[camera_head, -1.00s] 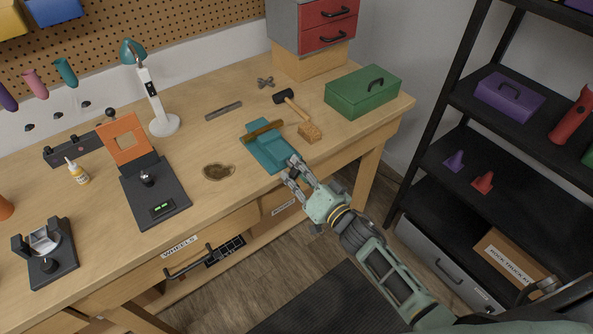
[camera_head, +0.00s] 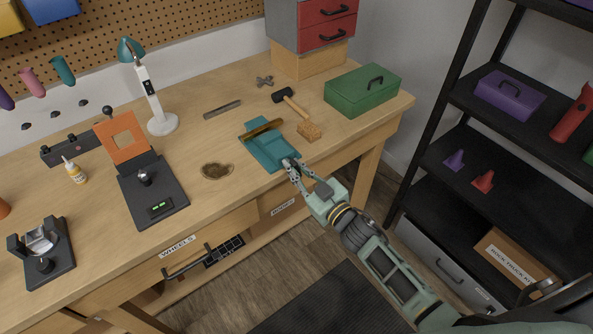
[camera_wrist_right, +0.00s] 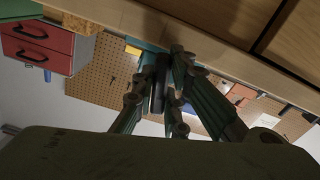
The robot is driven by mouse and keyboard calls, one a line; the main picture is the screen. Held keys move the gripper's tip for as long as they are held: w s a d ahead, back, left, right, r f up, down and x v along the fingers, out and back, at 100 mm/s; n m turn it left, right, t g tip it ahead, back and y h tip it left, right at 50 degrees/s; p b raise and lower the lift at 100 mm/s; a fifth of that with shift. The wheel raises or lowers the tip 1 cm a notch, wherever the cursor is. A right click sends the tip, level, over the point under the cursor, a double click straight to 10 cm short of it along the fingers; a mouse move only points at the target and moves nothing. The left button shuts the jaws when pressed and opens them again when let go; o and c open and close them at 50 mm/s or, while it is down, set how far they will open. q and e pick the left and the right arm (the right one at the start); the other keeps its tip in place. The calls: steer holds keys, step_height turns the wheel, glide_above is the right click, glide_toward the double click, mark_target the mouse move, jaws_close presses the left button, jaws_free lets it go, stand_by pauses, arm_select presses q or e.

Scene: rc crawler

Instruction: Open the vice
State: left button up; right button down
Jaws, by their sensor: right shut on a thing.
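The teal vice (camera_head: 273,150) sits at the front edge of the workbench, with a brown strip along its jaws. My right gripper (camera_head: 291,167) is at the vice's front end, with its fingers close together. In the right wrist view, my right gripper (camera_wrist_right: 168,80) is shut on a dark bar, the vice handle (camera_wrist_right: 158,82), in front of the teal vice body. The fingers hide much of the handle. It is hard to see how wide the vice jaws stand. My left gripper is not in view.
A mallet (camera_head: 290,101), a wooden block (camera_head: 309,131) and a green toolbox (camera_head: 362,90) lie right of the vice. A brown stain (camera_head: 217,171) and a black device (camera_head: 153,190) are to the left. Black shelves (camera_head: 510,125) stand at the right.

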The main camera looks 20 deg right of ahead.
steer(key=n+b, duration=0.1)
steer(key=n, duration=0.4)
steer(key=shift+n, duration=0.3)
steer(key=n+b, duration=0.1)
steer(key=n, duration=0.3)
steer(key=shift+d, duration=0.1)
steer(key=shift+n+b, duration=0.85)
steer(key=shift+n, duration=1.85)
steer(key=c, duration=2)
jaws_free()
steer(key=shift+r, duration=0.1)
steer(key=shift+c, duration=0.2)
